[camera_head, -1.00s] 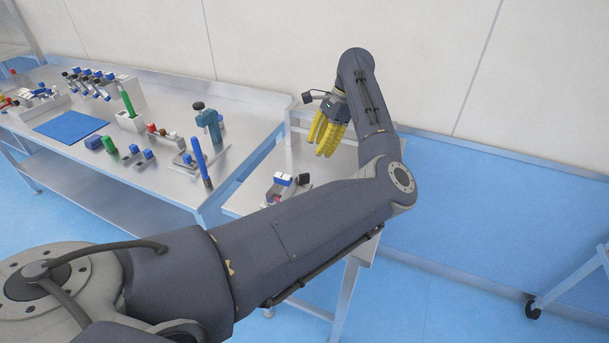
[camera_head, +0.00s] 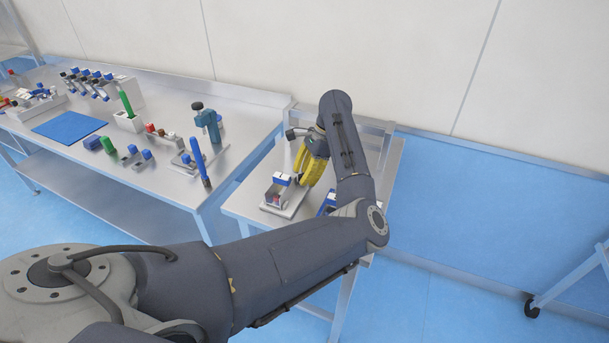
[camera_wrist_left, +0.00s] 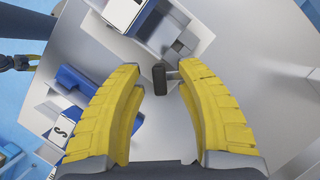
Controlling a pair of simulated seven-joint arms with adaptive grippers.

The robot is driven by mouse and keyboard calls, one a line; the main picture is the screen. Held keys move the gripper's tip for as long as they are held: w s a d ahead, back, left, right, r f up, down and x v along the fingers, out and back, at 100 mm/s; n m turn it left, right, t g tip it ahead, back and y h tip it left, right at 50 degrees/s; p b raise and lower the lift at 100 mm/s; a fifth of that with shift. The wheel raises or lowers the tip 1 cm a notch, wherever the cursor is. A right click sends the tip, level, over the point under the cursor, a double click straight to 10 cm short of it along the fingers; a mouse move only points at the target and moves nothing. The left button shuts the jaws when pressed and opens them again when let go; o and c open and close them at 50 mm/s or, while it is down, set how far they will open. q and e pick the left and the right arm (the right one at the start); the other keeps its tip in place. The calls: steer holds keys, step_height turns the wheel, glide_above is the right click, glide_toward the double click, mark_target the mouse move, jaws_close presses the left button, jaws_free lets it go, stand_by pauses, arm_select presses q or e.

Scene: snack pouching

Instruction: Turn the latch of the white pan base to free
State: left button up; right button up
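In the head view a pale base (camera_head: 284,200) with a white and blue block on it stands on the small side table. My left gripper (camera_head: 311,172) hangs just beside it, pointing down. In the left wrist view the two yellow fingers of this gripper (camera_wrist_left: 165,85) are apart. A small dark latch-like handle (camera_wrist_left: 160,78) lies between the fingertips, with a short stem to its right. I cannot tell whether a finger touches it. The pale base with blue parts (camera_wrist_left: 150,38) is above it in that view. A black and yellow piece (camera_wrist_left: 18,62) at the left edge looks like my right gripper.
A second blue fixture (camera_head: 327,203) is partly hidden behind my left arm; in the left wrist view it carries an S label (camera_wrist_left: 62,127). The long steel table (camera_head: 160,190) at left holds a blue mat (camera_head: 70,126) and several fixtures. The side table's right part is bare.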

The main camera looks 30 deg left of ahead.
arm_select(q)
steer(key=shift+c, duration=0.2)
jaws_close()
steer(key=shift+m+t+y, duration=0.4)
steer(key=shift+m, duration=1.1)
steer(key=shift+o, duration=0.2)
jaws_free()
steer(key=shift+r, duration=0.1)
